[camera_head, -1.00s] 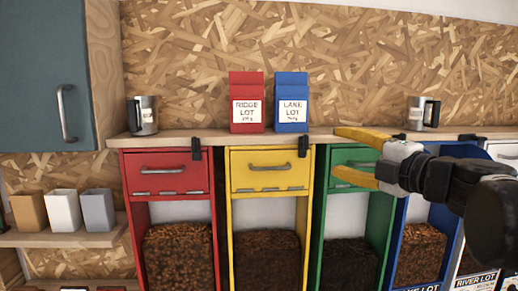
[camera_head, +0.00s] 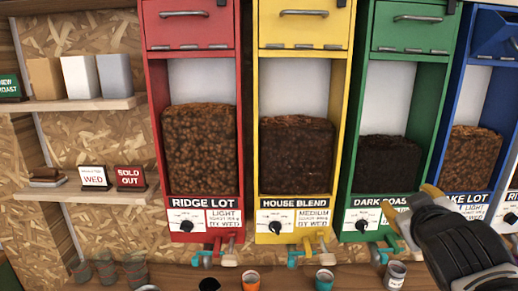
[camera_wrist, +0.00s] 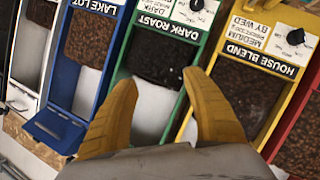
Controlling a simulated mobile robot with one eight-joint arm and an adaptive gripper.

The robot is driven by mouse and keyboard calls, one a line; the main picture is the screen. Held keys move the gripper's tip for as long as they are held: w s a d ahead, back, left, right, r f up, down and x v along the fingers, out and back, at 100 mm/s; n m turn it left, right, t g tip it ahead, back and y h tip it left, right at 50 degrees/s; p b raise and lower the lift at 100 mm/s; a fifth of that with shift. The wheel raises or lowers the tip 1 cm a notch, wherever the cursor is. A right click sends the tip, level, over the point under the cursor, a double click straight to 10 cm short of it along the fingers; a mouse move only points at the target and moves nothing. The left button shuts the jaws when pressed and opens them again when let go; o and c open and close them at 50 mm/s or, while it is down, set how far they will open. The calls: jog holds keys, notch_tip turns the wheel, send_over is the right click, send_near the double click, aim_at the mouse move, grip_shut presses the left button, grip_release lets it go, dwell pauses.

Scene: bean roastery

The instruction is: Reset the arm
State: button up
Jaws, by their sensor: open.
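My gripper (camera_head: 412,217) is at the lower right of the head view, in front of the lower part of the green dispenser (camera_head: 355,110) and the blue dispenser (camera_head: 450,105). In the wrist view my gripper (camera_wrist: 165,105) shows two yellow fingers spread apart with nothing between them. Behind them in that view are the green dispenser (camera_wrist: 192,75) labelled DARK ROAST and the yellow dispenser (camera_wrist: 285,95) labelled HOUSE BLEND. The fingers appear apart from the dispensers. Part of the LAKE LOT label is hidden behind my arm in the head view.
A red dispenser (camera_head: 148,110) stands at the left of the row. Several cups, including an orange one (camera_head: 251,280), stand on the counter (camera_head: 225,271) below. Shelves (camera_head: 90,103) at the left hold bags and signs. The blue dispenser's top flap (camera_head: 497,38) tilts outward.

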jog(key=s+a+f+m+g+y+b, duration=0.1)
jog(key=s+a+f+g+b, duration=0.1)
jog(key=f, duration=0.9)
jog(key=s+a+f+m+g+y+b, duration=0.1)
jog(key=s+a+f+b, duration=0.4)
jog(key=f, duration=0.6)
jog(key=s+a+f+g+y+b, duration=0.2)
jog(key=s+a+f+g+b, duration=0.2)
jog(key=f, duration=0.7)
jog(key=shift+s+a+m+y+b, duration=0.15)
jog(key=shift+s+m+y+b, duration=0.25)
jog(key=shift+s, duration=0.3)
jog(key=shift+r, duration=0.1)
jog(key=shift+c, duration=0.5)
